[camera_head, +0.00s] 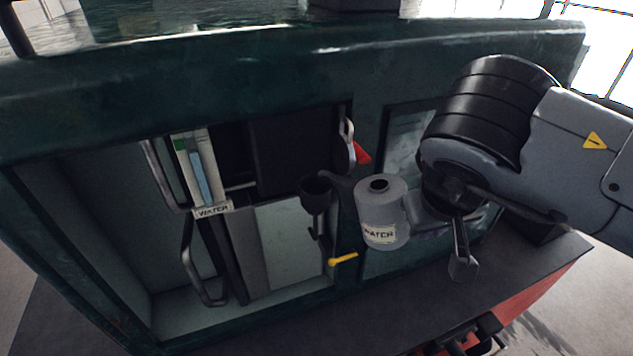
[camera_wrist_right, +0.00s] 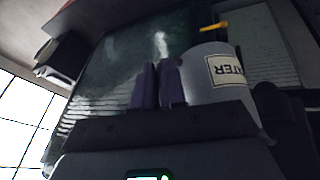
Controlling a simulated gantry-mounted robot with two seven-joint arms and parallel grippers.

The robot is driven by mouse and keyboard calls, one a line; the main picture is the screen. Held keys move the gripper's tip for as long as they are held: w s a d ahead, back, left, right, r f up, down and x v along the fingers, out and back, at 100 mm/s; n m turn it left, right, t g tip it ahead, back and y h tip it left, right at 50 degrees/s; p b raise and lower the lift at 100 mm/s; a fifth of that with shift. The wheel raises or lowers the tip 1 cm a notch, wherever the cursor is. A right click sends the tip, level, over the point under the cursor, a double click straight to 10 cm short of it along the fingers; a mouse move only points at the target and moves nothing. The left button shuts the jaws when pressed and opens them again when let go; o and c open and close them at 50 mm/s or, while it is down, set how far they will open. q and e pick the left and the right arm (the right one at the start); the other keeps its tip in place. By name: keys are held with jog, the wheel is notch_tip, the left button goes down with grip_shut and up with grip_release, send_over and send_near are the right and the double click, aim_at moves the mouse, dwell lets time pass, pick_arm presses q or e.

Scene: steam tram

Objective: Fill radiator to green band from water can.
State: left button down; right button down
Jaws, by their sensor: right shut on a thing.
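The grey water can (camera_head: 379,226), labelled WATER, is held by my right gripper (camera_head: 412,212) in front of the green tram wall. It looks roughly upright, its dark spout pointing left at the black funnel (camera_head: 316,192); whether they touch is unclear. In the right wrist view, the can (camera_wrist_right: 212,62) sits right beside the gripper's purple fingers (camera_wrist_right: 158,85). The radiator's sight gauge (camera_head: 200,170) stands left of the funnel above a WATER plate (camera_head: 212,210). It shows a bluish column and a green mark near its upper left. The left gripper is out of view.
A yellow lever (camera_head: 343,258) sits below the funnel and a red piece (camera_head: 361,153) above it, beside a metal handle (camera_head: 346,140). A curved grab rail (camera_head: 189,262) stands left in the open recess. The ledge (camera_head: 440,295) below the can is mostly clear.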

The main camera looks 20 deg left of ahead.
jog(key=shift+r+h+p, duration=0.4)
jog(key=shift+r+p, duration=0.1)
jog(key=shift+p, duration=0.3)
jog(key=shift+d, duration=0.1)
dwell(0.5)
jog(key=r+h+p, duration=0.1)
jog(key=p, duration=0.3)
jog(key=shift+r, duration=0.4)
dwell(0.5)
dwell(0.5)
